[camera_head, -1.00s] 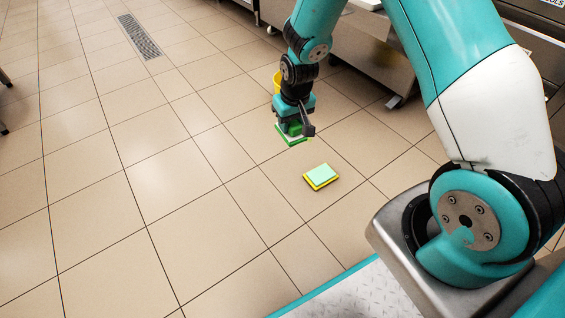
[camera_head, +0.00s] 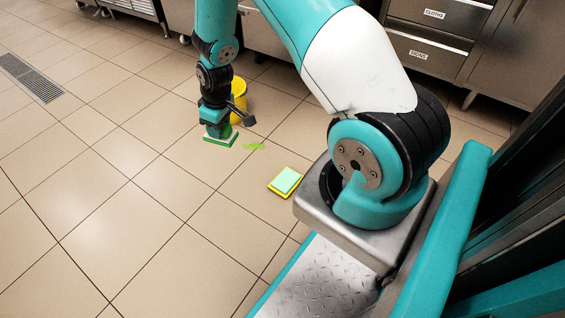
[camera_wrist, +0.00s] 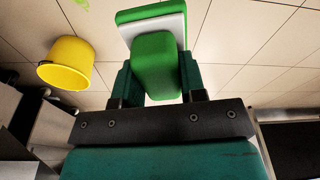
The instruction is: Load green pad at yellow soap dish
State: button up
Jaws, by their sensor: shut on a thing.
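A flat yellow piece, which looks like the yellow soap dish (camera_head: 272,184), lies on the tiled floor with a pale green pad (camera_head: 286,179) on top. My gripper (camera_head: 217,127) is low over the floor, beyond and left of it in the head view. It is shut on a green scrubber (camera_head: 219,140) with a white layer. In the wrist view the fingers of my gripper (camera_wrist: 157,75) clasp the scrubber's green block handle (camera_wrist: 155,65). Whether the scrubber touches the floor I cannot tell.
A bright green smear (camera_head: 254,146) is on the floor between the scrubber and the yellow piece. A yellow bucket (camera_head: 239,103) stands just behind my gripper. Steel cabinets (camera_head: 435,50) line the back. The floor to the left is clear, with a drain grate (camera_head: 30,78).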

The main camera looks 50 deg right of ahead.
jog(key=s+d+f+n+b, duration=0.3)
jog(key=d+f+n+b, duration=0.2)
jog(key=f, duration=0.5)
jog(key=s+d+f+n+g+b, duration=0.1)
jog(key=s+d+f+n+b, duration=0.3)
jog(key=f, duration=0.6)
jog(key=s+d+f+n+g+y+b, duration=0.1)
jog(key=s+d+f+n+b, duration=0.2)
jog(key=d+f+n+b, duration=0.4)
jog(key=shift+s+d+f+b, duration=0.1)
jog(key=shift+d+f+b, duration=0.25)
jog(key=shift+f, duration=0.6)
jog(key=shift+s+d+f+b, duration=0.1)
jog(key=shift+d+f+b, duration=0.25)
jog(key=shift+f, duration=0.55)
jog(key=shift+d, duration=0.1)
jog(key=shift+f, duration=0.5)
jog(key=shift+r, duration=0.1)
notch_tip(320, 180, up, 7)
jog(key=p, duration=0.6)
jog(key=shift+p, duration=0.35)
